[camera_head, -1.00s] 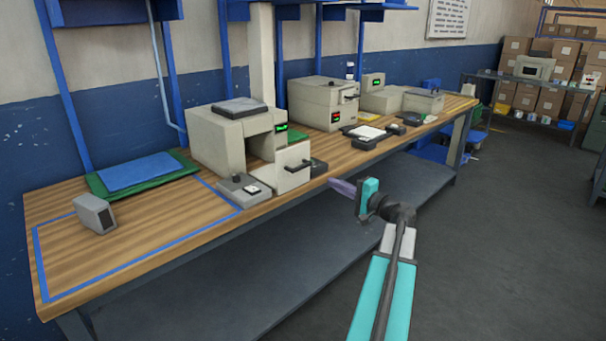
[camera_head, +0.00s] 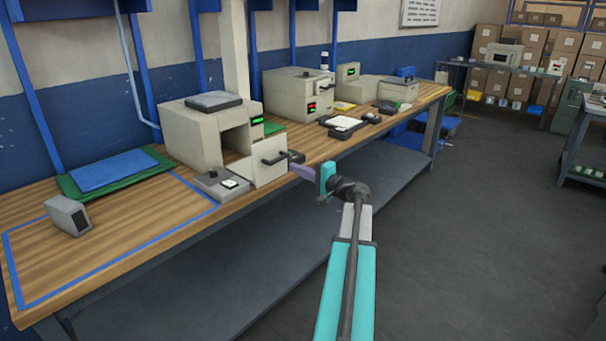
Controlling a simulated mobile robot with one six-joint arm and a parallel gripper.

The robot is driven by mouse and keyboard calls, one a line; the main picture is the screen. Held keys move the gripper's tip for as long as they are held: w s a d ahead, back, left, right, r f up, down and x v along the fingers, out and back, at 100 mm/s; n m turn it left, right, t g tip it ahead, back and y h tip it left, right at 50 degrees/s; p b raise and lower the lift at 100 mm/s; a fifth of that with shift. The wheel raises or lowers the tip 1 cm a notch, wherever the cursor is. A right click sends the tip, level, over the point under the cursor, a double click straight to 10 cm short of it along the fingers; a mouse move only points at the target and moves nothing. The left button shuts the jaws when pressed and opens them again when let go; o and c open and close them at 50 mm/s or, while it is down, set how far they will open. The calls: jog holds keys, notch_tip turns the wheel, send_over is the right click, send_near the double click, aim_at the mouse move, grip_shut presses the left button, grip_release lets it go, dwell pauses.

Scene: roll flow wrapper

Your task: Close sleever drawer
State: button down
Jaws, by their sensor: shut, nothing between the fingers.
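The beige machine (camera_head: 188,138) stands on the wooden bench, with a squarish opening in its front. A pale box-like drawer (camera_head: 265,172) with a dark bar handle stands out from its right side toward the bench's front edge. I take this to be the sleever drawer; no label can be read. My gripper (camera_head: 293,169), with purple fingers and a teal body, is shut and empty just right of the drawer's handle face. The fingertips overlap or nearly meet the drawer's right edge in the picture; I cannot tell whether they touch.
A grey control box (camera_head: 221,184) sits beside the drawer. A second beige machine (camera_head: 298,92) with a dark handle stands farther along the bench (camera_head: 120,235). A small grey display (camera_head: 67,215) is at left. Open floor (camera_head: 470,250) lies to the right.

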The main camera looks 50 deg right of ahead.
aim_at(283, 162)
jog(key=shift+w+d+p, duration=0.15)
jog(key=shift+w+p, duration=0.1)
jog(key=shift+w, duration=1.55)
jog(key=shift+w+d+p, duration=0.1)
jog(key=shift+w+p, duration=0.15)
jog(key=shift+w, duration=1.5)
